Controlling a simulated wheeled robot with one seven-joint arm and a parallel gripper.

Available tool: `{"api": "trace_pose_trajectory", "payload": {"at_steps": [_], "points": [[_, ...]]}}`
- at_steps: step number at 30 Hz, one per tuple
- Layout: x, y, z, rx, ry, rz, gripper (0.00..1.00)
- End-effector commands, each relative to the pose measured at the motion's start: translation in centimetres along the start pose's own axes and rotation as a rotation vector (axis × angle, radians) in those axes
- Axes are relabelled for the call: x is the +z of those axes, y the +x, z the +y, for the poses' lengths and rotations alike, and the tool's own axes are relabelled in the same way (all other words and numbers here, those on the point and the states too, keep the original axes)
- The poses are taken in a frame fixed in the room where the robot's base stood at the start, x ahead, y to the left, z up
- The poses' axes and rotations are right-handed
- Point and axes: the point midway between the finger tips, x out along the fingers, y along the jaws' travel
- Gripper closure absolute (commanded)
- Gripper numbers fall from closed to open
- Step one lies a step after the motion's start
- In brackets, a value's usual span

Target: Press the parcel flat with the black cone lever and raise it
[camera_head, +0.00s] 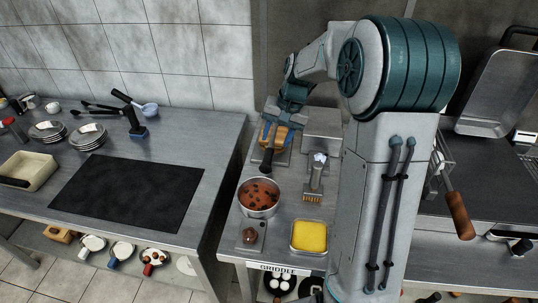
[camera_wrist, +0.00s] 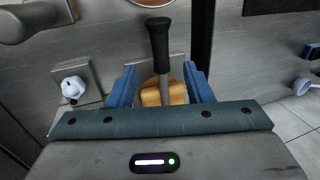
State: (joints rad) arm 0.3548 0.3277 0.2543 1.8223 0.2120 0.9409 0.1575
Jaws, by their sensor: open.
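The black cone lever (camera_head: 266,161) points toward the front from a metal press at the back of the middle counter. In the wrist view its black handle (camera_wrist: 158,36) stands out past my fingertips, with its metal stem between them. The tan parcel (camera_wrist: 164,94) lies behind the stem and is partly hidden by it and by my gripper. Its orange-brown side (camera_head: 272,135) shows under my arm in the head view. My gripper (camera_wrist: 159,68) is open, one blue finger on each side of the stem. I cannot tell whether either finger touches the lever.
A pot of dark-specked red food (camera_head: 259,196) stands just in front of the lever. A white knob on a metal block (camera_wrist: 75,87) is left of my gripper.

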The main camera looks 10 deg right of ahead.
Motion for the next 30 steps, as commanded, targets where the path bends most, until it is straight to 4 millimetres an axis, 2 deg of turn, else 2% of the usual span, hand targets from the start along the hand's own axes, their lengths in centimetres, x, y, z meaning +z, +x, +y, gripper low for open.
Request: {"api": "trace_pose_trajectory", "payload": {"at_steps": [1,6,12,18,25,26,30], "points": [[0.1,1.2,0.0,0.001,0.0,-0.006,0.54],[0.1,4.7,0.0,0.001,-0.001,-0.005,0.54],[0.1,7.6,0.0,0.001,-0.002,-0.002,0.54],[0.0,8.7,0.0,0.001,-0.002,0.0,0.54],[0.0,8.8,0.0,0.001,-0.002,0.001,0.54],[0.0,8.8,0.0,0.001,-0.002,0.001,0.57],[0.0,8.8,0.0,0.001,-0.002,0.001,0.96]]}}
